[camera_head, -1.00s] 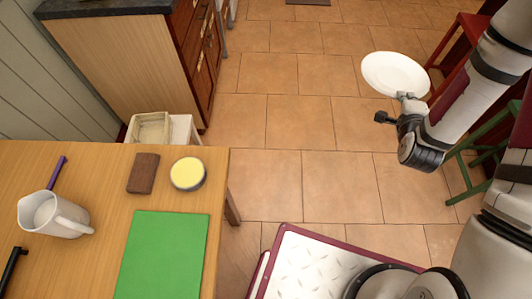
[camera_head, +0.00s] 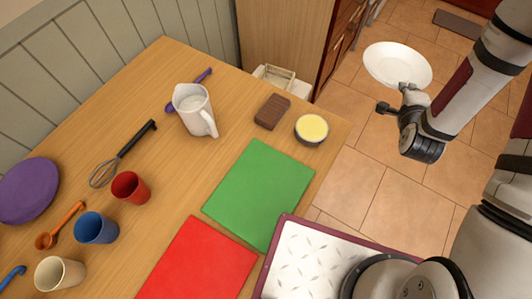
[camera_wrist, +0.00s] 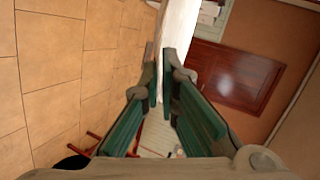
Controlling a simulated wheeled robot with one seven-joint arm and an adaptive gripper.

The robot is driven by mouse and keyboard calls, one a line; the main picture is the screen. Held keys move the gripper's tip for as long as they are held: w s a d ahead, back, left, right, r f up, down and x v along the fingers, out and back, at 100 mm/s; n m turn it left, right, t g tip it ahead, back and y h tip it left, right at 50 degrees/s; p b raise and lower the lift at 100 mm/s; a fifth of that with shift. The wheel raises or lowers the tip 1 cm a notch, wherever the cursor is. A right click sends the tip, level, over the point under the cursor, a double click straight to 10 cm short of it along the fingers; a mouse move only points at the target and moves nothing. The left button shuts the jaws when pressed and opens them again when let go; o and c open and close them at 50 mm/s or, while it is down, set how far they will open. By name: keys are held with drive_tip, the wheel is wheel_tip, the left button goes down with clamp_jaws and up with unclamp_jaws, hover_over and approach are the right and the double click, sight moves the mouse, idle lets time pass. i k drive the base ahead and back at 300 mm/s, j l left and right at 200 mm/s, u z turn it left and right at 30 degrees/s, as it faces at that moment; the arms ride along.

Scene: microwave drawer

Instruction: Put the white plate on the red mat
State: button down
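The white plate (camera_head: 398,64) is held by my gripper (camera_head: 408,92) at the upper right of the head view, in the air over the tiled floor and away from the table. In the wrist view the plate (camera_wrist: 178,28) shows edge-on between the two green finger pads of my gripper (camera_wrist: 165,78), which are shut on its rim. The red mat (camera_head: 200,262) lies flat on the wooden table near its front edge, at the bottom of the head view. Its lower part is cut off by the picture edge. Nothing stands on its visible part.
A green mat (camera_head: 260,193) lies beside the red one. A white jug (camera_head: 193,108), brown block (camera_head: 271,111), yellow-topped tin (camera_head: 311,129), whisk (camera_head: 122,153), red cup (camera_head: 130,188), blue cup (camera_head: 96,228), cream cup (camera_head: 60,274) and purple plate (camera_head: 27,190) stand on the table.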

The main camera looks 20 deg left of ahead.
sight(194, 282)
drive_tip(key=k+l+u, duration=0.1)
drive_tip(key=k+u, duration=0.15)
drive_tip(key=k, duration=1.35)
drive_tip(key=k+l, duration=0.15)
drive_tip(key=k, duration=0.8)
